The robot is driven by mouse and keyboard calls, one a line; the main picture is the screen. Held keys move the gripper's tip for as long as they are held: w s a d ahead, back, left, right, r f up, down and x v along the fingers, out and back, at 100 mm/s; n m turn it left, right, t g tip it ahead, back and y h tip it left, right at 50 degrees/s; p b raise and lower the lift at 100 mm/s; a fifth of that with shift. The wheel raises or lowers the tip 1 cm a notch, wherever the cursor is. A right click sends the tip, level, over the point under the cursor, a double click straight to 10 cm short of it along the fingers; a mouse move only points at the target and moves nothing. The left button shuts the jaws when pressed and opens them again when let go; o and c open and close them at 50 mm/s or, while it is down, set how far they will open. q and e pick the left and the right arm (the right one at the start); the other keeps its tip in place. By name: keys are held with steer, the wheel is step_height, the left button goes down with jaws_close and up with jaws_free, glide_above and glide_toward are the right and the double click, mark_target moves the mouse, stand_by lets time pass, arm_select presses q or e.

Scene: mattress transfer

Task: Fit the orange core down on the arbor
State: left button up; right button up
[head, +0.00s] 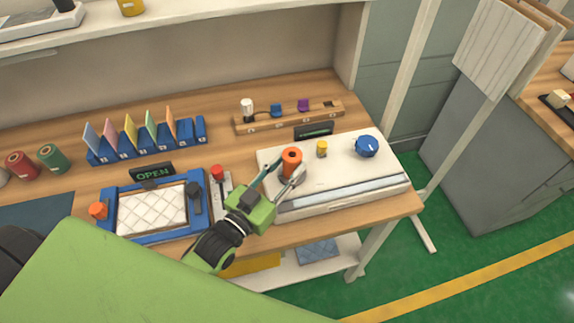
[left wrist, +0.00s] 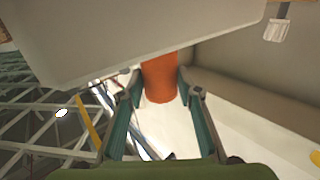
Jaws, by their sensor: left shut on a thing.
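The orange core (head: 291,157) is a short cylinder with a dark hole in its top, standing roughly upright at the left part of the white machine (head: 345,175). My left gripper (head: 286,170) is shut on it, with a finger on each side. In the left wrist view the orange core (left wrist: 159,82) shows between the teal fingertips (left wrist: 160,88). I cannot make out the arbor; the core and fingers may hide it. Whether the core touches the machine is not clear. My right gripper is not in view.
A yellow peg (head: 321,149) and a blue knob (head: 366,146) stand on the machine, right of the core. A small dark sign (head: 314,131) is behind. A wooden rack (head: 290,117) lies further back. A blue-framed tray (head: 111,214) and a red-topped lever (head: 218,173) are left.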

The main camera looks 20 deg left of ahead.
arm_select(q)
steer(key=o, duration=1.2)
steer(key=shift+s+f, duration=0.1)
steer(key=v, duration=0.7)
steer(key=shift+s+a, duration=0.1)
steer(key=shift+s, duration=0.1)
